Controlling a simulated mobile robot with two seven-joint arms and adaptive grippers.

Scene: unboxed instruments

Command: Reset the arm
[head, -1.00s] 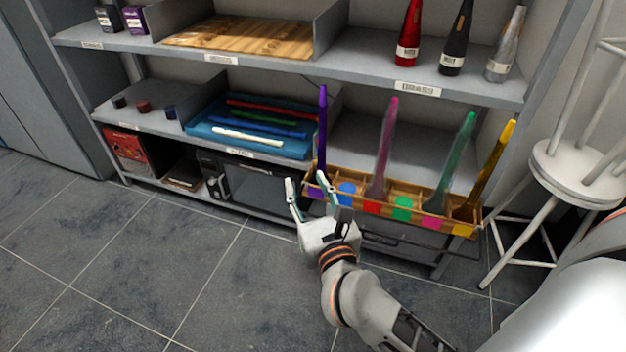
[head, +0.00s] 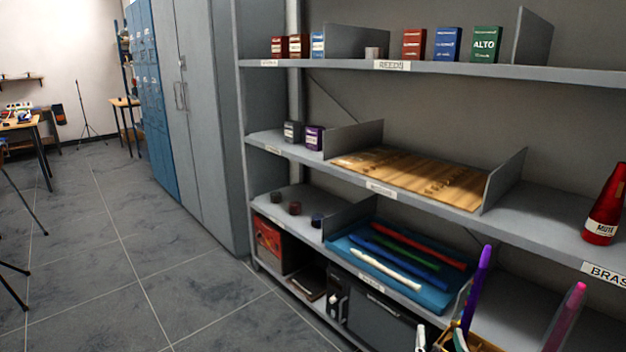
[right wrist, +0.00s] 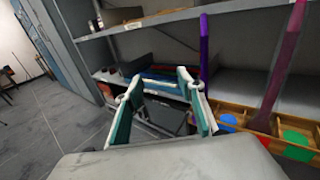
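My right gripper (right wrist: 160,105) shows in the right wrist view with its two fingers spread apart and nothing between them. In the head view only its fingertips (head: 438,338) show at the bottom edge, just left of the wooden rack. The rack (head: 484,343) holds a purple stick (head: 477,290) and a pink stick (head: 565,318) upright. In the right wrist view the purple stick (right wrist: 203,50) stands just right of the right finger, apart from it as far as I can tell. My left gripper is in neither view.
Grey shelves (head: 410,208) stand on the right with boxes, a wooden board (head: 410,177), a blue tray (head: 445,297) of coloured sticks and a red mute (head: 606,208). Grey cabinets (head: 205,120) stand to the left. The tiled floor (head: 120,260) is clear; stands and tables are farther off.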

